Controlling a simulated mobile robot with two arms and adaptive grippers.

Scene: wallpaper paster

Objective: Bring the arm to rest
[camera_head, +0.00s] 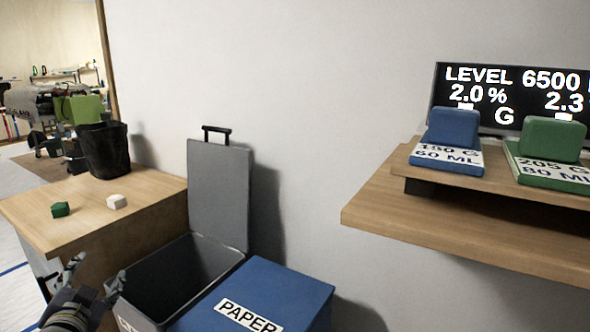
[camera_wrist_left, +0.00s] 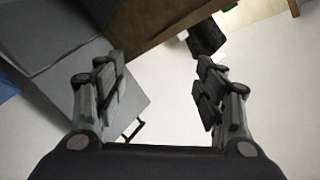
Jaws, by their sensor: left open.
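My left gripper (camera_head: 92,284) is at the lower left of the head view, beside the open grey bin. Its two fingers stand apart with nothing between them. The left wrist view also shows the gripper (camera_wrist_left: 160,92) open and empty, with pale wall or floor behind the gap. Most of the left arm is outside the head view. My right gripper is not in either view.
An open grey bin (camera_head: 218,262) with a raised lid (camera_head: 219,195) stands beside a blue bin labelled PAPER (camera_head: 285,290). A wooden shelf (camera_head: 400,215) juts out at right.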

